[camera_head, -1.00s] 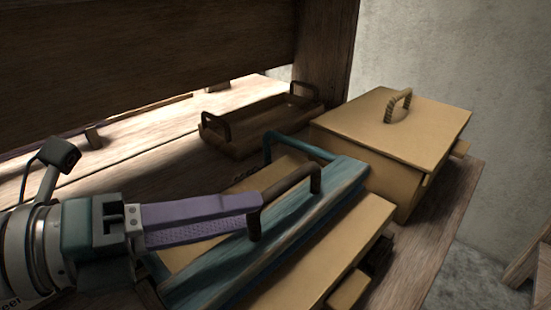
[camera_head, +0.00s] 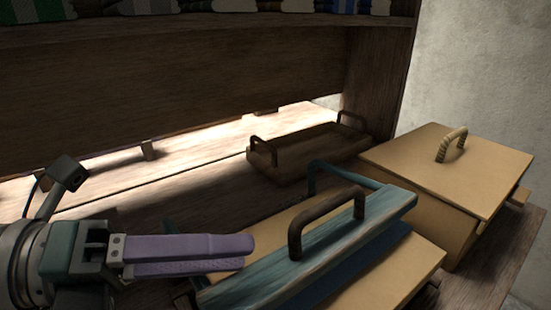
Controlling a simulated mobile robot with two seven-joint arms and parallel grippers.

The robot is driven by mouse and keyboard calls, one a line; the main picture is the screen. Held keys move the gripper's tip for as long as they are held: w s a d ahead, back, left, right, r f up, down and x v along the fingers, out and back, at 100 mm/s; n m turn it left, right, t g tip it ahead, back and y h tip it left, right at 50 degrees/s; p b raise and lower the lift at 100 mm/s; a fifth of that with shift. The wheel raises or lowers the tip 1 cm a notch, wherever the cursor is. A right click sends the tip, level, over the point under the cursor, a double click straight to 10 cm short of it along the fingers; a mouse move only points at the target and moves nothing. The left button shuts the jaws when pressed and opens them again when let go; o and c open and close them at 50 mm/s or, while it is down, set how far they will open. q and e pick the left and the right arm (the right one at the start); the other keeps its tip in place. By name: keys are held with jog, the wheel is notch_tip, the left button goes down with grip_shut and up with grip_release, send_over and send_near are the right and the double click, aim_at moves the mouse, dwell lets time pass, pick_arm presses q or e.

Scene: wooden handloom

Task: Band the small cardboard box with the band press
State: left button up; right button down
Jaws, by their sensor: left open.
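The band press is a blue wooden bar (camera_head: 310,256) with a dark brown handle (camera_head: 326,216) on top and a teal hoop behind it. It lies slanted across a flat tan cardboard piece (camera_head: 405,268); I cannot tell whether this is the small box. A larger cardboard box (camera_head: 430,165) with a rope-wrapped handle (camera_head: 451,144) stands behind to the right. My left gripper (camera_head: 245,254) has purple fingers, is open and empty, and is left of the press handle, apart from it. My right gripper is not in view.
A brown wooden tray (camera_head: 300,161) with two dark handles sits at the back of the wooden bench. A dark wooden panel (camera_head: 180,85) rises behind it, with folded cloths on a shelf above. A grey wall is at the right.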

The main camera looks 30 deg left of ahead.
pick_arm(q)
jog(key=p+v, duration=0.3)
jog(key=v, duration=0.6)
jog(key=shift+s+a, duration=0.15)
jog(key=shift+s, duration=0.1)
jog(key=shift+r, duration=0.1)
dwell(0.3)
dwell(0.5)
